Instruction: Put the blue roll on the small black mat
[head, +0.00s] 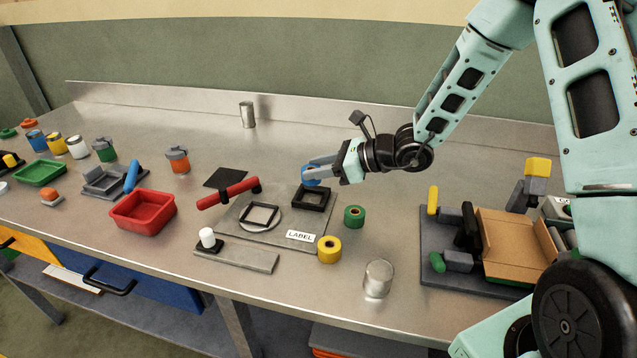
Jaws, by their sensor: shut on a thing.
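The blue roll (311,174) is held between the fingers of my gripper (312,172). The gripper is shut on it and reaches in from the right, above the far right part of the grey plate. The roll is partly hidden by the fingers. The small black mat (226,177) lies flat on the metal table, left of the gripper, just behind the red bar. Its top looks bare.
A red bar (229,193) stands out close in front of the mat. The grey plate (285,222) carries black square frames, one (311,197) below the gripper. A green roll (354,216) and a yellow roll (329,249) stand to its right. The table behind is mostly clear.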

